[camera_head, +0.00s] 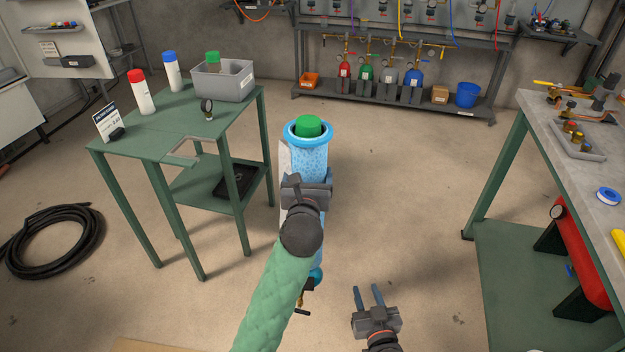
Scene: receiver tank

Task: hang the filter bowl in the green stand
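The filter bowl (312,160) is a light blue speckled cylinder with a blue collar and a green top. It is upright, held clear to the right of the green stand. My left gripper (307,184) is around its body and appears shut on it; my gripper and wrist hide its middle, and its blue lower end shows near a small brass fitting. The green stand (145,150) is a table with a slot-like cut-out (185,150) at its front right edge. My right gripper (369,297) is open and empty at the bottom, over the floor.
On the stand are a red-capped bottle (143,95), a blue-capped bottle (172,75), a grey bin (222,82), a gauge (207,109) and a sign (108,122). A workbench (530,150) stands right. Floor between stand and bench is clear. A black hose (50,240) lies left.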

